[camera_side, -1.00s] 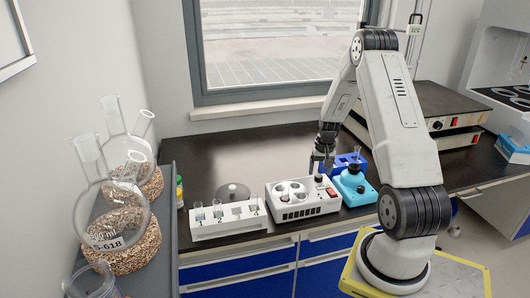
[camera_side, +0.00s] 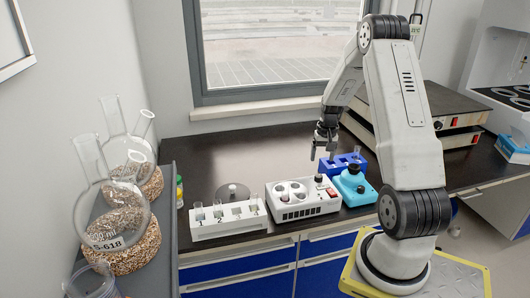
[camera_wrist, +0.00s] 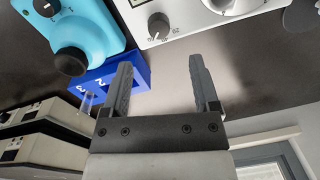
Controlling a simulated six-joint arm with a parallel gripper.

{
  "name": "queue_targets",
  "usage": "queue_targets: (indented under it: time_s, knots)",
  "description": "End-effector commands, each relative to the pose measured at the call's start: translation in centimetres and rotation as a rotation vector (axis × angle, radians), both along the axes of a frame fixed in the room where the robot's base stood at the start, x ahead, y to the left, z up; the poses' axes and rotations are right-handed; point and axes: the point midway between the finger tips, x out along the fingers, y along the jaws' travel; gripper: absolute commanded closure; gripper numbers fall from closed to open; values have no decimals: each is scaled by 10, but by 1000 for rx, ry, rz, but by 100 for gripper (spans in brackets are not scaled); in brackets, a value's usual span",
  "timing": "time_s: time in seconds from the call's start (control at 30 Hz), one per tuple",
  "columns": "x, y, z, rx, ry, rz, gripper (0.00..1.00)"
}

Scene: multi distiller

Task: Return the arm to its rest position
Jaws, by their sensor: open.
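My gripper (camera_side: 323,157) hangs above the bench, just over the back right of the white multi-well device (camera_side: 302,200). Its two fingers are apart with nothing between them, which also shows in the wrist view (camera_wrist: 160,85). The arm is raised and bent at the elbow on its yellow base plate. No object is held.
A blue numbered rack (camera_side: 345,163) and a cyan device (camera_side: 353,186) stand close to the right of the gripper. A white tube rack (camera_side: 228,221) stands to the left. Glass flasks (camera_side: 118,200) fill the left shelf. Bench behind the racks is clear.

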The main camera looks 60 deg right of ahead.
Motion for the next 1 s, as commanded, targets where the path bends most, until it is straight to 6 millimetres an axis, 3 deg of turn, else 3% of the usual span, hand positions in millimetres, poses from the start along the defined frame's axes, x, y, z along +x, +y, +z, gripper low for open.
queue_targets:
  time_s: [0.17,0.27,0.5,0.63,0.8,1.0]
  knots:
    - [13,20,6,-11,-4,51,22]
    - [26,42,12,-24,-8,107,22]
    - [57,123,30,-66,-33,301,22]
    - [65,171,38,-87,-52,414,22]
    - [64,232,47,-113,-79,564,22]
    - [50,298,54,-137,-119,738,22]
